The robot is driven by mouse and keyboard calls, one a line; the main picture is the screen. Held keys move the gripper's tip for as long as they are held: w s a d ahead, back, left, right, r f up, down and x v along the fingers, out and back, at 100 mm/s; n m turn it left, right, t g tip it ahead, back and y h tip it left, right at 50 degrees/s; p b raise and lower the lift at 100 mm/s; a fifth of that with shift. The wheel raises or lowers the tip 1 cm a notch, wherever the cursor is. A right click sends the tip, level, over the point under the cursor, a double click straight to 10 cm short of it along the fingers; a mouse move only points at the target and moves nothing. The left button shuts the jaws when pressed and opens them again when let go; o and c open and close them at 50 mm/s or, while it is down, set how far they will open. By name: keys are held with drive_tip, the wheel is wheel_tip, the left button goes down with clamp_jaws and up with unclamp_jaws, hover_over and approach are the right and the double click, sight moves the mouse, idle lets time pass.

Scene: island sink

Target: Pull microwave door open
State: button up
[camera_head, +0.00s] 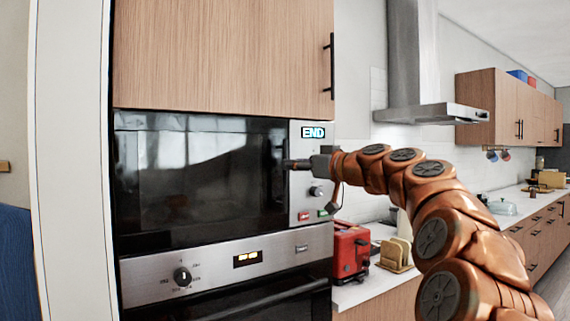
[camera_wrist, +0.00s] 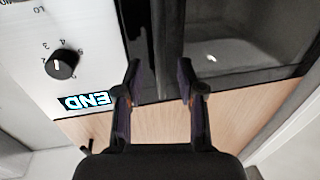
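The microwave (camera_head: 303,215) is built into a wooden cabinet, with a dark glass door (camera_head: 200,180) that looks shut. A dark upright handle (camera_head: 277,150) runs along the door's right edge. My gripper (camera_head: 290,164) reaches in from the right, with its tips close to the handle. In the wrist view my gripper (camera_wrist: 159,72) has its two fingers apart, on either side of the dark strip at the door's edge. I cannot tell whether either finger touches the handle. The wrist view also shows the control knob (camera_wrist: 62,64) and the END display (camera_wrist: 86,101), upside down.
An oven (camera_head: 215,265) with a knob sits below the microwave. A red toaster (camera_head: 349,250) and a rack with bread slices (camera_head: 397,252) stand on the counter to the right. A wooden cupboard door with a black handle (camera_head: 329,65) is above.

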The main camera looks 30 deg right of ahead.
drive_tip(key=w, duration=0.4)
drive_tip(key=shift+w+a+p, duration=0.15)
drive_tip(key=shift+a+p, duration=0.2)
clamp_jaws()
idle(0.4)
